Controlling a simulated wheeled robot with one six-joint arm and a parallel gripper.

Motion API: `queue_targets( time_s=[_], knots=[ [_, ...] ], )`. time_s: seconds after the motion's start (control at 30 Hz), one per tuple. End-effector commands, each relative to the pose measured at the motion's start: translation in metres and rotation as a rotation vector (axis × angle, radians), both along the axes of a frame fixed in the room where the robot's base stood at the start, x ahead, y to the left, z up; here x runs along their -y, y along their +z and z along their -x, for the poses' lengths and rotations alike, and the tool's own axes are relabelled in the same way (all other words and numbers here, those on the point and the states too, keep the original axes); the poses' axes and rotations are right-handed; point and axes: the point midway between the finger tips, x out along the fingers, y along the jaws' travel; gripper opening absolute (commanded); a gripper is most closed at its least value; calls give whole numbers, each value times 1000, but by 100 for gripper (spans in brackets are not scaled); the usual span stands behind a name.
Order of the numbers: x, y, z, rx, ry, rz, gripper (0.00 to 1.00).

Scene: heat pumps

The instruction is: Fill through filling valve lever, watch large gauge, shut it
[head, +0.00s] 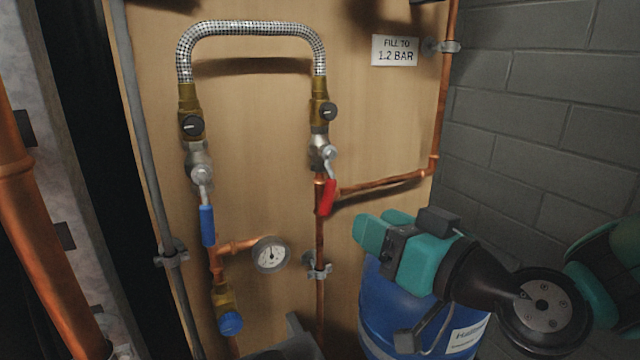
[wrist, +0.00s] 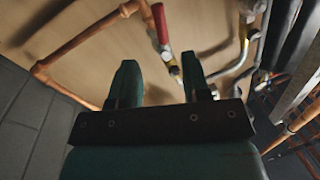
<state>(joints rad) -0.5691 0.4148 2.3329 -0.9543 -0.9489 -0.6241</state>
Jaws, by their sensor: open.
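A red lever (head: 327,197) hangs down, slightly tilted, from the right valve (head: 322,153). A blue lever (head: 207,225) hangs down from the left valve (head: 200,170), along its pipe. One round gauge (head: 271,254) with a white face sits on a copper branch low between the pipes; its needle seems to point up, but its numbers are too small to read. My gripper (head: 380,228) is open and empty, right of and below the red lever, apart from it. In the wrist view, the red lever (wrist: 160,24) lies beyond my open fingers (wrist: 160,80).
A braided hose (head: 250,28) joins the two valve lines. A sign (head: 396,50) reads "FILL TO 1.2 BAR". A blue drum (head: 377,308) stands below my gripper. A grey block wall (head: 550,110) is at right; a copper pipe (head: 385,184) runs across near the red lever.

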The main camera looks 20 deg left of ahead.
Motion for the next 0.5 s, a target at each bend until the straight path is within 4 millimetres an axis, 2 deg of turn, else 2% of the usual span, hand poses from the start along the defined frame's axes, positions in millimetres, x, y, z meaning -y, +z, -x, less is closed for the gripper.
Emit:
queue_targets(
  time_s=[0.03,0.3,0.5],
  knots=[
    [-13,6,-4,-1,6,2,43],
    [-66,5,-34,0,4,1,43],
    [-94,2,-50,0,4,0,43]
  ],
)
